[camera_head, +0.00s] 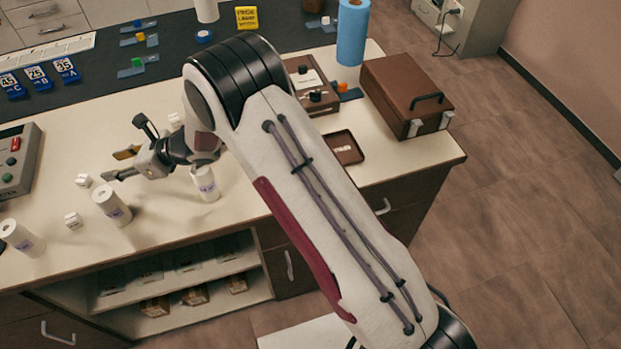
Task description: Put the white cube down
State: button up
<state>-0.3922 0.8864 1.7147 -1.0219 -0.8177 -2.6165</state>
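Two small white cubes are on the pale bench top. One white cube (83,180) lies just left of my gripper's fingertips, with a small gap showing between them. The other white cube (73,220) is nearer the front edge, left of a white cylinder. My gripper (109,166) points left, low over the bench. Its two fingers look spread apart, and I see nothing between them. The picture does not clearly show how high the fingertips are above the bench.
White labelled cylinders stand close by: one (112,206) below the fingertips, one (205,184) under my wrist, one (22,239) at the left. A grey control box (18,160) is at the far left. A brown case (405,95) and small tray (342,148) are at the right.

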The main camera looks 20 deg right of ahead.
jog(key=w+d+r+m+t+h, duration=0.2)
jog(key=d+r+m, duration=0.4)
jog(key=d, duration=0.1)
jog(key=w+d+r+m+t+h, duration=0.2)
jog(key=w+d+r+m+h, duration=0.1)
jog(key=d+r+m, duration=0.3)
jog(key=s+d+r+m+t+h, duration=0.1)
jog(key=s+d+r+m+h, duration=0.2)
jog(key=d+r+m, duration=0.45)
jog(key=s+d+r+m+h, duration=0.2)
jog(key=s+d+m, duration=0.2)
jog(key=d, duration=0.6)
jog(key=s+d+r+m+g+h, duration=0.2)
jog(key=s+d+r+m+h, duration=0.1)
jog(key=s+d+m, duration=0.9)
jog(key=s+f+m+g, duration=0.1)
jog(key=s+m, duration=0.5)
jog(key=s, duration=0.5)
jog(key=s+f+m+g, duration=0.2)
jog(key=s+m, duration=0.5)
jog(key=s, duration=0.5)
jog(key=shift+s+f+y, duration=0.25)
jog(key=shift+y, duration=0.15)
